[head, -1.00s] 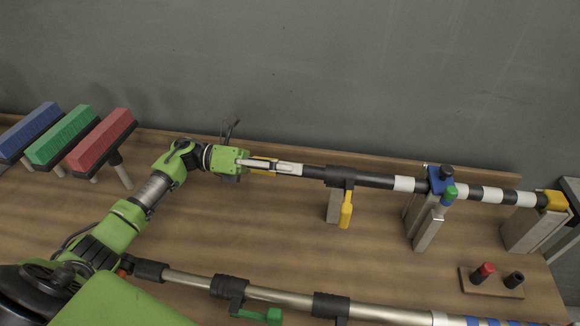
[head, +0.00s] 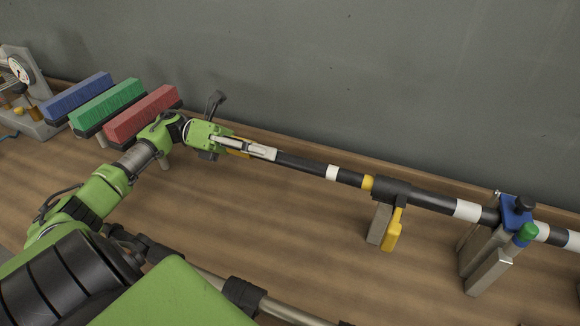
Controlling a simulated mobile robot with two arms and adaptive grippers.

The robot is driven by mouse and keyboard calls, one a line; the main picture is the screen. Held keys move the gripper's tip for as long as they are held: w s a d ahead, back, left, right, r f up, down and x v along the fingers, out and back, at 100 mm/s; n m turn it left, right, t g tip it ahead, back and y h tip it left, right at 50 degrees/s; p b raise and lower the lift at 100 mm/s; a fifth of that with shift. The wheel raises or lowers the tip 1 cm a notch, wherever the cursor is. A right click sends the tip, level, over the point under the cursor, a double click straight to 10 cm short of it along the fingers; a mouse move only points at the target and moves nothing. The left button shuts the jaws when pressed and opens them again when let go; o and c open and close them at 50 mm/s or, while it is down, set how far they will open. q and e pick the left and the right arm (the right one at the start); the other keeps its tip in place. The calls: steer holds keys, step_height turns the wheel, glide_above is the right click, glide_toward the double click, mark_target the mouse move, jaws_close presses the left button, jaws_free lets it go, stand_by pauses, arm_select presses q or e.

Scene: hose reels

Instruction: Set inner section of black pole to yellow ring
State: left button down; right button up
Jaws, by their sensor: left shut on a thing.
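The black pole (head: 430,200) with white bands runs across the view above the bench, sloping down to the right. Its thinner inner section (head: 305,164) comes out of the left end of a black clamp collar (head: 392,190). On this section a white band (head: 331,173) shows, and the yellow ring (head: 367,183) shows right beside the collar. A yellow lever (head: 392,232) hangs below the collar. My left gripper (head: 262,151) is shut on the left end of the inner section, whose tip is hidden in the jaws. My right gripper is not seen.
Blue (head: 77,94), green (head: 107,102) and red (head: 142,112) brushes stand at the left behind my arm. A blue clamp (head: 515,212) on metal posts holds the pole at right. A second, metal pole (head: 292,311) lies in front. The bench between is clear.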

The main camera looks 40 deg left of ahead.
arm_select(q)
steer(key=shift+a+f, duration=0.1)
steer(key=shift+a, duration=0.05)
steer(key=shift+s, duration=0.1)
steer(key=c, duration=1.9)
jaws_free()
steer(key=shift+o, duration=0.3)
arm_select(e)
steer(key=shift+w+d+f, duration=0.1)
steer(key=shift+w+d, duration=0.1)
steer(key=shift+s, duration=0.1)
arm_select(q)
steer(key=shift+r, duration=0.35)
step_height(320, 180, up, 10)
steer(key=shift+f, duration=0.25)
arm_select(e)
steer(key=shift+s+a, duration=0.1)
